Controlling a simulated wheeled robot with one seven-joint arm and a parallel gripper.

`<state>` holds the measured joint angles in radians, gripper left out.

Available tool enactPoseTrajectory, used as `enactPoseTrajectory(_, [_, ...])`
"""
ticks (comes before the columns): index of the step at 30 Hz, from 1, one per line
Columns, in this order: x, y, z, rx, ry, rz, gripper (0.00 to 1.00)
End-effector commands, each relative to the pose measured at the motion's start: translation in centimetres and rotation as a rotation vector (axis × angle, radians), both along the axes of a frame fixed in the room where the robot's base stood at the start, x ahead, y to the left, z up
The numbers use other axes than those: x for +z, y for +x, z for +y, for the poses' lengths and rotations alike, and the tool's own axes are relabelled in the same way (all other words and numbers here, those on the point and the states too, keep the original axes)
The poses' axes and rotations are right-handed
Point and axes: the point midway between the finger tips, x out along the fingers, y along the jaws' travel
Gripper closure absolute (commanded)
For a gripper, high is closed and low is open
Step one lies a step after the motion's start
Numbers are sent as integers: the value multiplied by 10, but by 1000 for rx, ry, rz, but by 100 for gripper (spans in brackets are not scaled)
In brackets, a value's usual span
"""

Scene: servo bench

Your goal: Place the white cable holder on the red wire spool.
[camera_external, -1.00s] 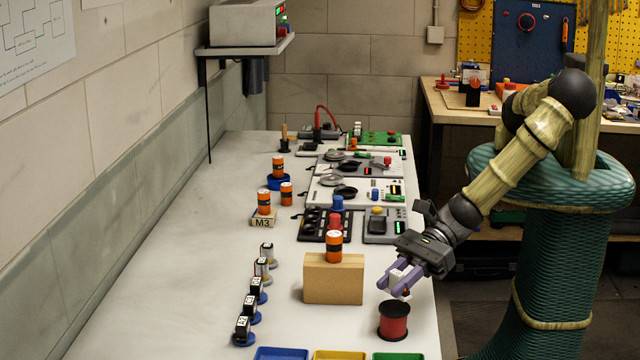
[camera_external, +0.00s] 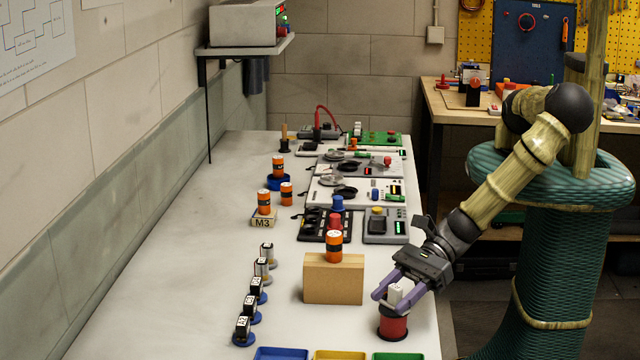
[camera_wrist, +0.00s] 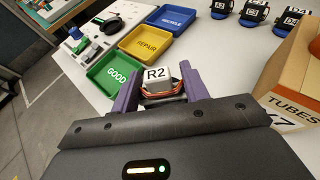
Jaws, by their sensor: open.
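The white cable holder (camera_external: 395,294), a small white block, sits on top of the red wire spool (camera_external: 394,328) near the right edge of the bench. In the wrist view the white block (camera_wrist: 156,75) shows the label R2 and stands between my fingers, with reddish wire below it. My gripper (camera_external: 393,298) is open, with its purple fingers on either side of the block. The fingers also show in the wrist view (camera_wrist: 158,88), with gaps beside the block. Most of the spool is hidden in the wrist view.
A cardboard block (camera_external: 333,280) with an orange cylinder (camera_external: 334,246) on it stands left of the spool. Blue (camera_external: 281,354), yellow (camera_external: 340,355) and green (camera_external: 398,356) trays lie at the near edge. Several small servos on blue bases stand further left. The bench between is clear.

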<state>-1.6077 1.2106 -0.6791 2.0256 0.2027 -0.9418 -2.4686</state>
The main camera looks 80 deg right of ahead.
Motion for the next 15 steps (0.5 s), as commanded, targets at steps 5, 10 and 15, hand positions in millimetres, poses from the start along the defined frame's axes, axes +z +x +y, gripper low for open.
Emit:
enactPoseTrajectory(5, [4,-4,-3,0,0,0,55])
enactPoseTrajectory(10, [10,-18,-16,1,0,1,55])
enactPoseTrajectory(15, [21,-37,-35,1,-1,0,55])
